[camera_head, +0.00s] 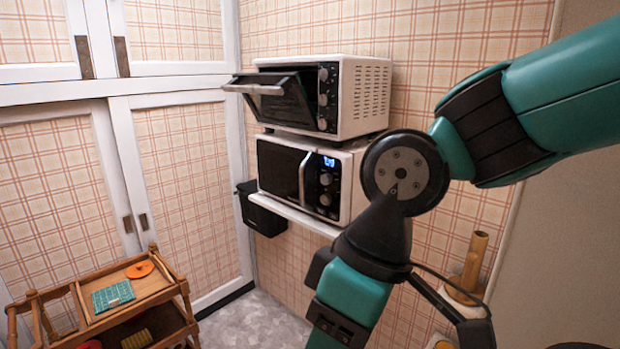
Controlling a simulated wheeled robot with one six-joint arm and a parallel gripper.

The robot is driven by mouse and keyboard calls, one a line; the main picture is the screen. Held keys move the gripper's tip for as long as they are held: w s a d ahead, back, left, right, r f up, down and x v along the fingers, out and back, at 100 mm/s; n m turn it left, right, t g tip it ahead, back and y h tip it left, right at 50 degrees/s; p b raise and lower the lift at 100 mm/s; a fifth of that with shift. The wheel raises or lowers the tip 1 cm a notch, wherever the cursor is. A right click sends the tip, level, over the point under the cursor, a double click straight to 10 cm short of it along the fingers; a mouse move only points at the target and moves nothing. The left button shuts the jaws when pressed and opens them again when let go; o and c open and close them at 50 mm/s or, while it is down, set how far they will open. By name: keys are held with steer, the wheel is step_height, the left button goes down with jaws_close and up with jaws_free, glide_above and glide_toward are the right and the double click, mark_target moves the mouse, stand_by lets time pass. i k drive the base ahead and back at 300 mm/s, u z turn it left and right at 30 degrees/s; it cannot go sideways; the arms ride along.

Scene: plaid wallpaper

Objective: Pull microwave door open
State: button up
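The microwave (347,186) stands on a white wall shelf. Its dark front door (279,168) looks shut, with a curved silver vertical handle (305,178) beside a black control panel (327,184). The panel has a lit blue display and round knobs. My arm passes in front of the microwave's right side and hides part of it. The arm runs down to the bottom edge of the picture. My gripper is not visible, and no contact with the handle shows.
A white toaster oven (365,98) sits above the microwave, its door (275,97) tilted partly open. A black bin (262,212) hangs below left. A wooden cart (150,291) stands lower left by tall cupboards (180,195). Grey floor (255,325) between is clear.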

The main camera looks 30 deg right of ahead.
mark_target(278, 176)
steer(key=z, duration=0.05)
steer(key=i, duration=1.15)
steer(key=u, duration=0.6)
